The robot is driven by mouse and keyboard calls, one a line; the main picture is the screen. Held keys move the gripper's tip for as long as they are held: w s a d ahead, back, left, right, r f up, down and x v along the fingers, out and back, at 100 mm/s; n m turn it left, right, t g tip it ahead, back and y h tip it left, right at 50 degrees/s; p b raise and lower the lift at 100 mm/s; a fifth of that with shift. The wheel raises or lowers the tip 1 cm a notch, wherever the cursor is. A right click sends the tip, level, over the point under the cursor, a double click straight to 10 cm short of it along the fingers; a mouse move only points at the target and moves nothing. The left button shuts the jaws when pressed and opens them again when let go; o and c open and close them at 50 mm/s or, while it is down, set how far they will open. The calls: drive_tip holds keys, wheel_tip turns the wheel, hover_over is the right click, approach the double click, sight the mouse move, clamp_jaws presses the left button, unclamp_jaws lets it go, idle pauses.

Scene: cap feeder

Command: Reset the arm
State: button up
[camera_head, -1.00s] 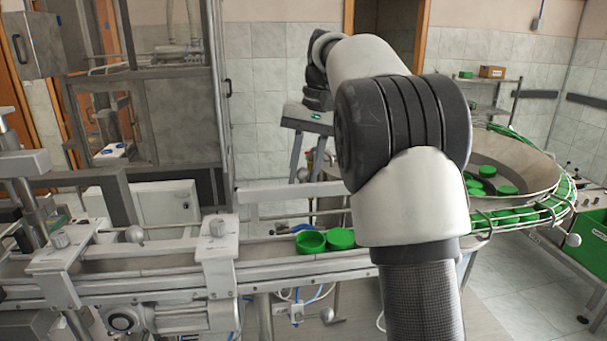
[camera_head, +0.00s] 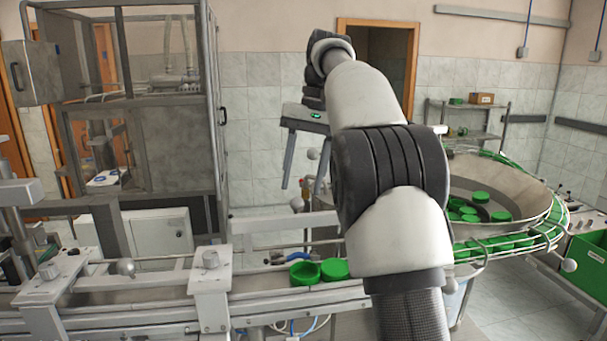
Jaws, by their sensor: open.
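My arm rises from the bottom centre, bends at a dark ribbed joint and reaches away over the line. My gripper (camera_head: 302,187) hangs at its far end, left of the elbow, with its grey body and small green light on top. Its two fingers point down, spread apart, with nothing seen between them. It appears above and behind the conveyor (camera_head: 262,284). Two green caps, a left one (camera_head: 305,272) and a right one (camera_head: 335,269), sit on the conveyor, just left of my arm and apart from the gripper.
A round feeder bowl (camera_head: 520,182) with several green caps stands at the right, partly behind my arm. A green bin (camera_head: 588,259) is at the right edge. A framed machine enclosure (camera_head: 165,140) stands at the left. A shelf (camera_head: 480,135) is at the back.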

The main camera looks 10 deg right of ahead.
drive_tip(key=shift+d+r, duration=0.1)
drive_tip(key=shift+r, duration=0.5)
drive_tip(key=shift+s+r, duration=0.1)
drive_tip(key=shift+s, duration=0.1)
drive_tip(key=shift+t, duration=0.6)
drive_tip(key=s, duration=0.1)
drive_tip(key=s+r, duration=0.1)
drive_tip(key=s, duration=0.1)
drive_tip(key=s+r, duration=0.1)
drive_tip(key=shift+s, duration=0.15)
drive_tip(key=s+f+n+t, duration=0.1)
drive_tip(key=s+f, duration=0.4)
drive_tip(key=s, duration=0.3)
drive_tip(key=s+f+t+h, duration=0.1)
drive_tip(key=s+f+t, duration=0.1)
drive_tip(key=s+f, duration=0.3)
drive_tip(key=s+f+n+t+h, duration=0.1)
drive_tip(key=s+f, duration=0.5)
drive_tip(key=s, duration=0.5)
drive_tip(key=shift+s+a+n+t, duration=0.3)
drive_tip(key=shift+s+a, duration=0.1)
drive_tip(key=shift+f, duration=0.1)
drive_tip(key=shift+c, duration=1.5)
